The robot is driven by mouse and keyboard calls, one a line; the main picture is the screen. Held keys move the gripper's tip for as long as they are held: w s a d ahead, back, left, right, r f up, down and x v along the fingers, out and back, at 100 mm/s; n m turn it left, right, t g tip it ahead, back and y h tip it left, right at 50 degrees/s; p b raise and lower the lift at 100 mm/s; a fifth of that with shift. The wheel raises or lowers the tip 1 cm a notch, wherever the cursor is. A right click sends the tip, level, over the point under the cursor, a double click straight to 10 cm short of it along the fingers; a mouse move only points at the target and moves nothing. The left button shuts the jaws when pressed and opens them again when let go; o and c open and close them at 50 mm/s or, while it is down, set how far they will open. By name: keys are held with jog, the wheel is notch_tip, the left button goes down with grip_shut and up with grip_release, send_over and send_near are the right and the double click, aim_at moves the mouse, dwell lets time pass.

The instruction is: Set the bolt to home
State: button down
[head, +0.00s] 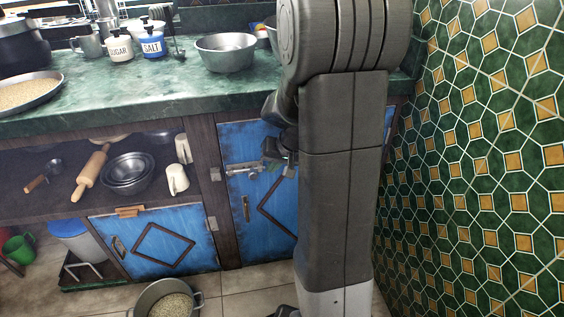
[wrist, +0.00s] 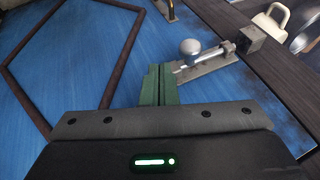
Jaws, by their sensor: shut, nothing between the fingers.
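The bolt (wrist: 212,58) is a bare metal slide bolt on a blue cupboard door. It has a round pale knob (wrist: 190,47) and a rod pointing towards a dark block (wrist: 251,40) on the wooden post. The rod's tip is close to the block; I cannot tell whether it enters it. In the head view the bolt (head: 243,168) lies across the door's upper left. My gripper (wrist: 160,72) has its green fingers shut and empty, just beside the knob's end of the bolt. In the head view my gripper (head: 278,153) is partly hidden by my arm.
The blue door (wrist: 60,60) has a dark diamond trim. A white mug (head: 177,179) and metal bowls (head: 128,172) stand on the open shelf to the left. The green counter (head: 150,98) overhangs the door, and a tiled wall (head: 490,150) closes the right side.

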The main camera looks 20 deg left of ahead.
aim_at(249, 170)
jog(key=shift+s+a+f+b, duration=0.15)
jog(key=shift+s+a+f, duration=0.15)
jog(key=shift+a, duration=0.3)
jog(key=shift+s+a+f+b, duration=0.15)
jog(key=shift+s+a+f, duration=0.1)
jog(key=shift+a, duration=0.35)
jog(key=s+a, duration=0.1)
jog(key=s+a+p, duration=0.1)
jog(key=a, duration=0.1)
jog(key=shift+s+a, duration=0.1)
jog(key=shift+a, duration=0.2)
jog(key=shift+r, duration=0.1)
